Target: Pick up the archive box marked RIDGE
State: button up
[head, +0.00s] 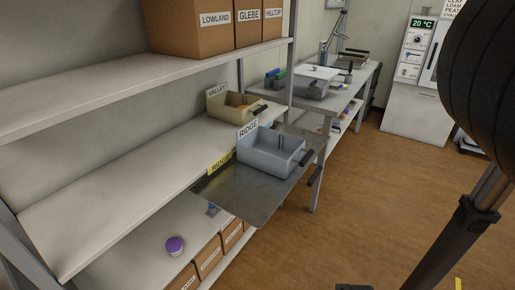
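A grey open box with a white RIDGE label (248,129) on its raised back plate stands upright on a pulled-out metal tray (235,203). Dark parts of my arm fill the right edge of the view. I cannot make out my gripper's fingertips, and nothing is seen touching the box.
A beige box marked VALLEY (232,106) sits behind on the middle shelf (110,205). Cartons marked LOWLAND (213,32), GLEBE and HILLTOP stand on the top shelf. A purple-topped item (175,246) and cartons are below. The wooden floor (370,190) right of the tray is clear.

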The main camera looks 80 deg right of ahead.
aim_at(277, 153)
jog(key=z, duration=0.4)
jog(key=i+z, duration=0.1)
jog(key=z, duration=0.75)
jog(key=i+z, duration=0.1)
jog(key=z, duration=0.3)
jog(key=k+z, duration=0.2)
jog(key=z, duration=0.2)
jog(key=k+z, duration=0.25)
jog(key=z, duration=0.2)
jog(key=k+l+z, duration=0.15)
jog(key=z, duration=0.25)
